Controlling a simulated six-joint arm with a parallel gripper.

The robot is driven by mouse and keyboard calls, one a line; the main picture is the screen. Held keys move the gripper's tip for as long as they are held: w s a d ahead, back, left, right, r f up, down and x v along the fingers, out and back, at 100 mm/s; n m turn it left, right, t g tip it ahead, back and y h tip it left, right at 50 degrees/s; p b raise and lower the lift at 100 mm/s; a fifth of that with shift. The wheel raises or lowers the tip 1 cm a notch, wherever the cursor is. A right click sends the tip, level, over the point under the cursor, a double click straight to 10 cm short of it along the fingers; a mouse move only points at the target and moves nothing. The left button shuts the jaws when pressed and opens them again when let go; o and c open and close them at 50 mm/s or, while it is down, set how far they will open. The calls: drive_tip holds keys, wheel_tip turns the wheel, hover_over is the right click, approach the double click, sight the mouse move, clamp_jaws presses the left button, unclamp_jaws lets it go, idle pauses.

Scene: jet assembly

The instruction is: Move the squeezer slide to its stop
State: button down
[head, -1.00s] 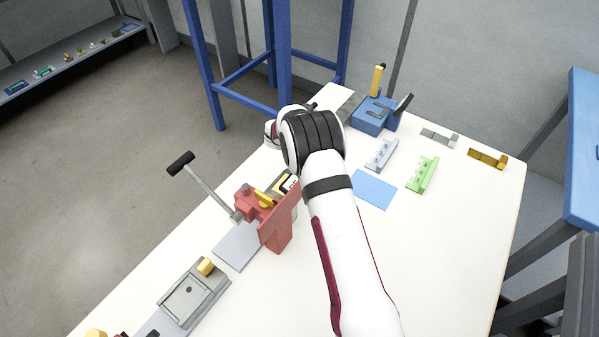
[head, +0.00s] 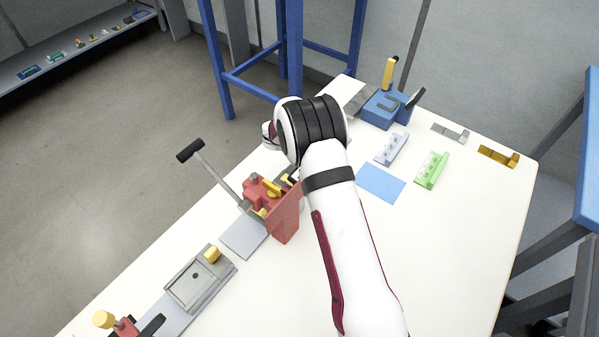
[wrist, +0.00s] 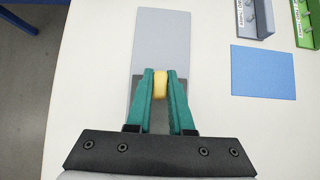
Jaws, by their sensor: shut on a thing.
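In the wrist view, my gripper (wrist: 160,74) has its two teal fingers closed around a small yellow knob (wrist: 160,88). The knob sits over a dark grey part, which I take to be the squeezer slide (wrist: 160,120), largely hidden between the fingers. A light grey plate (wrist: 163,35) extends beyond it. In the head view my arm's wrist covers the gripper and the knob. Whether the slide touches a stop is not visible.
A red fixture with a long black-tipped lever (head: 270,200) stands left of my arm. A grey tray fixture (head: 198,282) is nearer. A blue mat (head: 382,184), lilac block (head: 391,148), green block (head: 431,170) and blue fixture (head: 382,110) lie right. The front right table is clear.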

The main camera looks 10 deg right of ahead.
drive_tip(key=shift+s+a, duration=0.1)
idle(0.3)
drive_tip(key=shift+s+a, duration=0.65)
drive_tip(key=c, duration=1)
unclamp_jaws()
drive_tip(key=shift+o, duration=0.2)
drive_tip(key=shift+r, duration=2.5)
